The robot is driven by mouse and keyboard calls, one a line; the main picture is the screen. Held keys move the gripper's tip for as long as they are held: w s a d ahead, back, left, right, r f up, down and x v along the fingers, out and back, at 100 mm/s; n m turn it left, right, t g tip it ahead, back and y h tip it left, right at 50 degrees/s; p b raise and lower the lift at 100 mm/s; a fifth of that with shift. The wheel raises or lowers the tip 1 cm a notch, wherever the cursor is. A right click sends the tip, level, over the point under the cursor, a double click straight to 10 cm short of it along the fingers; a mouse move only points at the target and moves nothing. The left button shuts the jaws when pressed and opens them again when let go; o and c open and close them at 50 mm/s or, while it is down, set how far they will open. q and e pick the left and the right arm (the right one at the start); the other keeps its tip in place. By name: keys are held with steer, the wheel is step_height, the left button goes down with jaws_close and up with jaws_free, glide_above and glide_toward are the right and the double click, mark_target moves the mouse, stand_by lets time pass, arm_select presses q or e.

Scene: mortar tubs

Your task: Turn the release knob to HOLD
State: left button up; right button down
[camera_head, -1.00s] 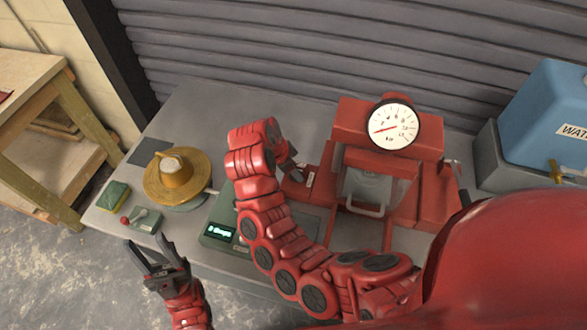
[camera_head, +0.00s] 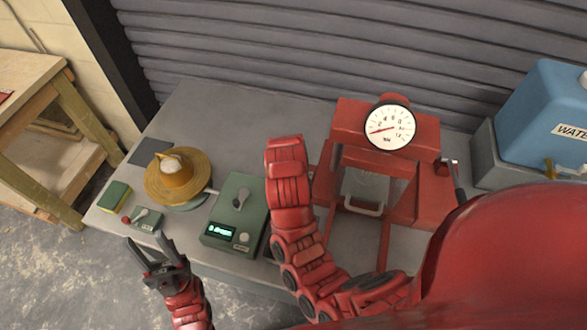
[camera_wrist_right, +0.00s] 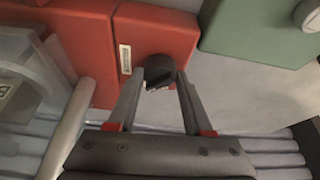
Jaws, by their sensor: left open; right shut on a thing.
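The release knob (camera_wrist_right: 159,72) is a dark round knob on the red press's side block, beside a small white label (camera_wrist_right: 125,60) too small to read. My right gripper (camera_wrist_right: 161,82) has its two fingers closed on either side of the knob. In the head view my right arm hides the knob and that gripper. The red press (camera_head: 385,130) with its round dial gauge (camera_head: 389,127) stands at the back of the table. My left gripper (camera_head: 152,250) is open and empty, in front of the table's left edge.
A green scale (camera_head: 236,205) with a lit display stands left of my right arm. A brass flow table (camera_head: 180,178), a sponge (camera_head: 114,197) and a small green box (camera_head: 147,218) lie further left. A blue water tank (camera_head: 545,115) stands at the right.

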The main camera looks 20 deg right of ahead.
steer(key=n, duration=0.2)
steer(key=n+y+p, duration=0.1)
steer(key=n, duration=0.1)
steer(key=shift+d+r+t+y, duration=0.1)
steer(key=shift+d+t+y, duration=0.1)
steer(key=shift+t+y, duration=0.1)
steer(key=shift+n+y+p, duration=0.4)
steer(key=shift+n+y, duration=0.2)
steer(key=shift+n, duration=1.5)
steer(key=shift+c, duration=1.5)
jaws_free()
